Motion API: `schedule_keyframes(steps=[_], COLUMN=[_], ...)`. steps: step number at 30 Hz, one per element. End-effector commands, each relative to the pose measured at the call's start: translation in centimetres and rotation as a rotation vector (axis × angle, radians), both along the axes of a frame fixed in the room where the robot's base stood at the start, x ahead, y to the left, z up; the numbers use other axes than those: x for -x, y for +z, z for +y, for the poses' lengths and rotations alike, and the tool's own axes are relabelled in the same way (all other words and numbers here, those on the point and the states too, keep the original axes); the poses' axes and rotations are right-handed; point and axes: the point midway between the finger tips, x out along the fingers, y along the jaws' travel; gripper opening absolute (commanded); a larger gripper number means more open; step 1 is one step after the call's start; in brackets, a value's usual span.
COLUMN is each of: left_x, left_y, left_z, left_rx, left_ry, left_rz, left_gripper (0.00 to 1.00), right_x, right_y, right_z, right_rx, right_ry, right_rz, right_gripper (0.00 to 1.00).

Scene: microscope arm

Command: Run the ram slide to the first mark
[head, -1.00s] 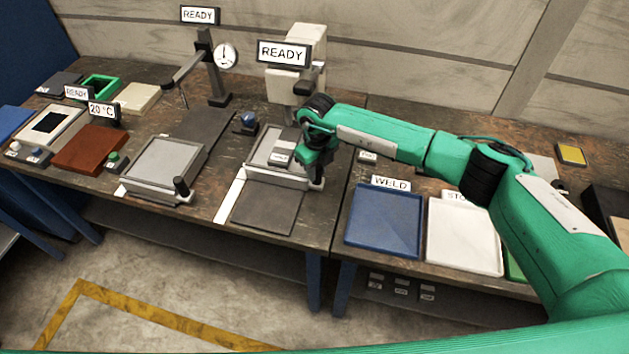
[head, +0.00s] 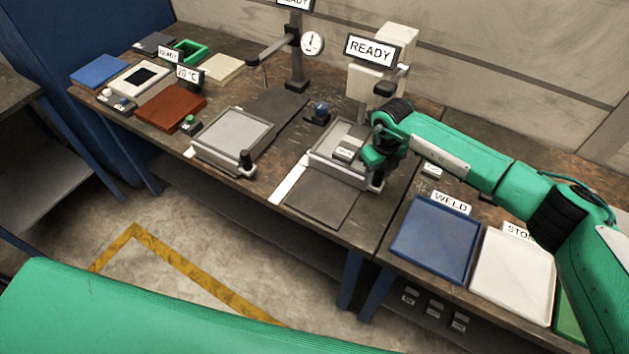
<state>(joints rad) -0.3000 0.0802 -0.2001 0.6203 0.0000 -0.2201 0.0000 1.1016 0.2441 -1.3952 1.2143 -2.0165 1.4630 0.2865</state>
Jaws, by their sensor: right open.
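A grey slide tray (head: 318,160) sits on the bench under the white press head (head: 372,82), which carries a READY sign (head: 371,50). Small labelled blocks (head: 346,150) lie in it. A dark upright handle (head: 377,180) stands at its front right corner. My right gripper (head: 376,164) is open, right at the tray's right side, above or around this handle; its fingers are partly hidden, so I cannot tell if they touch it. No mark can be read. My left gripper is out of view.
A second grey slide (head: 232,138) with a black handle (head: 247,163) stands left, near a dial gauge (head: 312,43). A dark mat (head: 320,198) lies in front of the tray. Blue WELD (head: 435,240) and white (head: 512,275) trays lie right.

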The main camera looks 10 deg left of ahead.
Motion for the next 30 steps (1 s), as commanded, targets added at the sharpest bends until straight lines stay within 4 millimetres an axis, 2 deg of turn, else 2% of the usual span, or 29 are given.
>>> schedule_keyframes(steps=[11,27,29,30], left_x=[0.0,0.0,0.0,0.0], left_y=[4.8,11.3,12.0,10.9], left_z=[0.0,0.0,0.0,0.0], left_rx=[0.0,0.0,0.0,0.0], left_ry=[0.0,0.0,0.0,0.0], left_rz=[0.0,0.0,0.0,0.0], left_gripper=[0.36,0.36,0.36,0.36], right_x=[4.4,11.8,12.7,12.5], right_y=[0.6,0.6,0.7,0.7], right_z=[1.4,3.9,4.2,4.2], right_rx=[0.0,-0.002,-0.003,-0.005], right_ry=[0.003,0.004,0.003,0.002], right_rz=[0.004,0.004,0.004,-0.003], right_gripper=[0.47,0.47,0.47,0.47])
